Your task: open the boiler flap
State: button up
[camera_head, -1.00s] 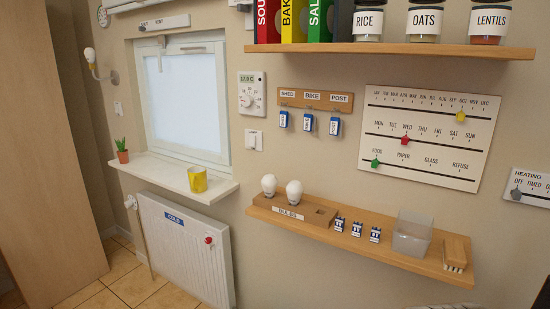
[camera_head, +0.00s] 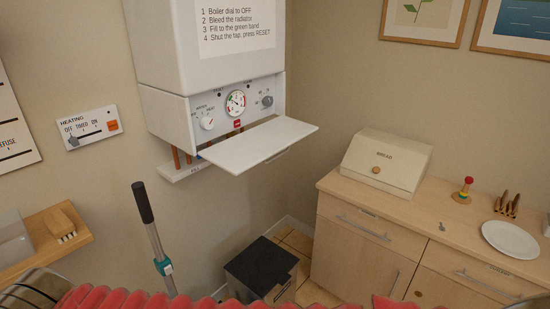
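The white boiler (camera_head: 228,45) hangs on the wall at the upper middle, with an instruction notice on its front. Its flap (camera_head: 262,143) is a flat white panel folded down at the bottom edge. It sticks out roughly level into the room, with a thin handle along its front edge. Behind the flap the control panel is exposed, with a left dial (camera_head: 207,123), a round gauge (camera_head: 236,103), a right knob (camera_head: 267,101) and a red label or button (camera_head: 238,124). My gripper is not in view. Nothing is seen touching the flap.
Copper pipes and a white tray (camera_head: 182,172) are under the boiler. A dark-topped bin (camera_head: 262,268) stands below the flap. A grey pole with a black grip (camera_head: 143,203) rises at the left. A wooden cabinet (camera_head: 365,235) with a bread box (camera_head: 387,163) is at the right. Red ridged material (camera_head: 150,298) crosses the bottom.

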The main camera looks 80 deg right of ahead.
aim_at(236, 155)
jog(key=z, duration=0.7)
jog(key=k, duration=0.45)
jog(key=z, duration=0.05)
jog(key=i, duration=0.5)
jog(key=u, duration=0.05)
